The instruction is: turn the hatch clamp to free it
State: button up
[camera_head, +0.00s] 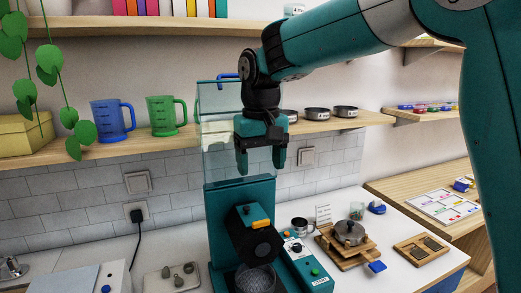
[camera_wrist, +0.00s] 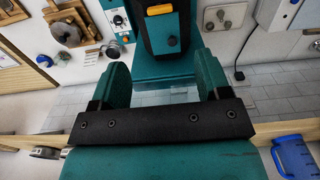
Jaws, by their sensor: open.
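A teal machine (camera_head: 240,192) with a tall clear hopper (camera_head: 213,140) stands on the white counter. Its front carries a dark round part with a small orange piece (camera_head: 261,224); this piece also shows in the wrist view (camera_wrist: 160,9). A blue handle (camera_head: 228,75) shows at the hopper's top, partly behind my arm. I cannot tell for sure which of these is the hatch clamp. My gripper (camera_head: 260,160) points down in front of the hopper, above the orange piece and apart from it. In the wrist view its two teal fingers (camera_wrist: 163,70) are spread with nothing between them.
A grey bowl (camera_head: 257,278) sits under the machine's front. A teal control box (camera_head: 305,265), a metal cup (camera_head: 300,227) and a wooden stand with a pot (camera_head: 349,233) are to its right. A shelf (camera_head: 72,150) with blue and green jugs runs behind.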

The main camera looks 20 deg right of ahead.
notch_tip(320, 180, up, 4)
dwell(0.5)
jog(key=s+a+f+n+y+b, duration=0.1)
jog(key=s+f, duration=0.3)
jog(key=s, duration=0.4)
jog(key=s+a+f+n+y+b, duration=0.1)
jog(key=s+a+f+n, duration=0.1)
jog(key=s+f, duration=0.3)
jog(key=s+a+f+n+y+b, duration=0.1)
jog(key=s+f+n, duration=0.3)
jog(key=s, duration=0.7)
jog(key=shift+s+a+f+y+b, duration=0.4)
jog(key=shift+f+y+b, duration=0.1)
jog(key=shift+f+y, duration=0.1)
jog(key=shift+d, duration=0.1)
